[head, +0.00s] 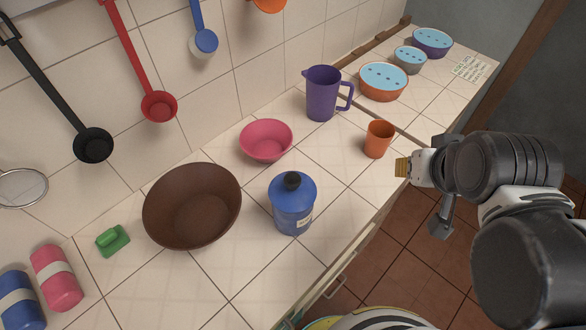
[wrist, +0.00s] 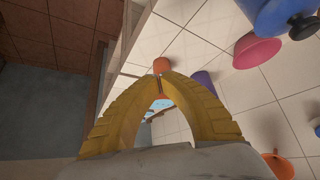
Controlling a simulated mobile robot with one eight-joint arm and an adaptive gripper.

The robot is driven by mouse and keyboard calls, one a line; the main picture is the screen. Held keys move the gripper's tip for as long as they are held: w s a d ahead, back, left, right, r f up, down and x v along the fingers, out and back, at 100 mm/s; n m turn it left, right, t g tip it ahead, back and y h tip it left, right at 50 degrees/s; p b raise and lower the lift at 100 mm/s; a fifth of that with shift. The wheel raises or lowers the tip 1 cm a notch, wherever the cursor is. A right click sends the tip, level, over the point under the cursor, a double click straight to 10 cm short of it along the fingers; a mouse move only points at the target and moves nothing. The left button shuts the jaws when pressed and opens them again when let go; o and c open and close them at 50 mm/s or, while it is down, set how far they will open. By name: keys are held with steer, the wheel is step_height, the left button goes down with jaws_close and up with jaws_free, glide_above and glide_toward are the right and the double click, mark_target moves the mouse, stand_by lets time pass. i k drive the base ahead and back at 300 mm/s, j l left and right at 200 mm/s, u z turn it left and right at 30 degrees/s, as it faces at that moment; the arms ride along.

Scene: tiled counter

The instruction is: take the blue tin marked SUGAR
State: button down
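The blue tin (head: 292,208) stands upright on the tiled counter, with a black knob on its lid and a pale label low on its front; the label is too small to read. In the wrist view part of a blue tin with a black knob (wrist: 280,14) shows at the top right corner, cut off by the edge. My gripper (head: 402,168) is to the right of the tin, out past the counter's front edge and well apart from it. In the wrist view the yellow fingers of my gripper (wrist: 160,84) meet at the tips, with nothing held between them.
A brown bowl (head: 192,207) stands just left of the tin, a pink bowl (head: 266,140) behind it. A purple jug (head: 322,94) and an orange cup (head: 379,139) stand farther right. Lidded bowls (head: 383,82) are at the far end. Ladles (head: 158,106) hang on the wall.

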mark_target(291, 225)
steer(key=k+j+u, duration=0.35)
steer(key=k+j, duration=0.15)
steer(key=j, duration=0.15)
steer(key=k+j+u, duration=0.2)
steer(key=j, duration=0.15)
